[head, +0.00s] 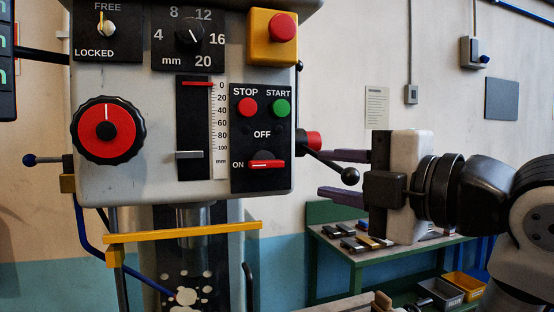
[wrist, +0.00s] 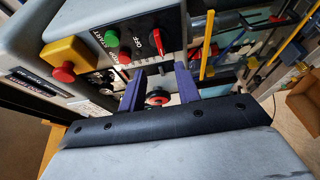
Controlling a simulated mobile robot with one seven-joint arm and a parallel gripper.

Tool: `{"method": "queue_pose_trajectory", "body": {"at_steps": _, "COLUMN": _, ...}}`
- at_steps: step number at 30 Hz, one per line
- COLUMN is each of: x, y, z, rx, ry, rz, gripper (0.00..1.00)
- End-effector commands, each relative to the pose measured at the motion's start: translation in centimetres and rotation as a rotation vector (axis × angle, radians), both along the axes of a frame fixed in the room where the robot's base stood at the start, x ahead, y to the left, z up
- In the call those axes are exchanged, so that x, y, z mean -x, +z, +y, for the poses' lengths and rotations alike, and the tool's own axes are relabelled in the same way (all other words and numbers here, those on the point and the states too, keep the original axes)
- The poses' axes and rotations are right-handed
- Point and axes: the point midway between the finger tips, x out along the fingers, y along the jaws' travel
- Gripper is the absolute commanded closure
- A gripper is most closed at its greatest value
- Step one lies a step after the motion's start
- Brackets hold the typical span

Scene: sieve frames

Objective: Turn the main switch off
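On the front panel of the grey machine, a red-handled rotary switch (head: 266,163) is marked OFF above and ON at its left. Its red handle lies about level, in line with ON. It also shows in the wrist view (wrist: 157,42), beyond my fingers. My gripper (head: 330,174) is to the right of the machine, apart from this switch. Its two purple fingers are spread and point left. In the wrist view my gripper (wrist: 159,70) is open with nothing held.
Red STOP (head: 247,107) and green START (head: 280,107) buttons sit above the switch. A yellow box with a red button (head: 283,28) is higher up. A black ball-ended lever (head: 349,176) sticks out near my fingers. A green bench (head: 330,245) stands behind.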

Motion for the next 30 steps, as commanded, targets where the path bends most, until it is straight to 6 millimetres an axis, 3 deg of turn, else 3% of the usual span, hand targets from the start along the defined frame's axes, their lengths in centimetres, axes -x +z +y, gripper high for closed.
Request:
{"method": "queue_pose_trajectory", "body": {"at_steps": 9, "x": -5.2, "y": 0.4, "z": 4.6, "rx": -0.002, "ry": 0.005, "rz": 0.003, "gripper": 0.67}}
{"method": "queue_pose_trajectory", "body": {"at_steps": 15, "x": -7.6, "y": 0.3, "z": 6.6, "rx": -0.003, "ry": 0.002, "rz": 0.001, "gripper": 0.67}}
{"method": "queue_pose_trajectory", "body": {"at_steps": 30, "x": -8.7, "y": 0.0, "z": 7.5, "rx": -0.003, "ry": 0.0, "rz": 0.0, "gripper": 0.7}}
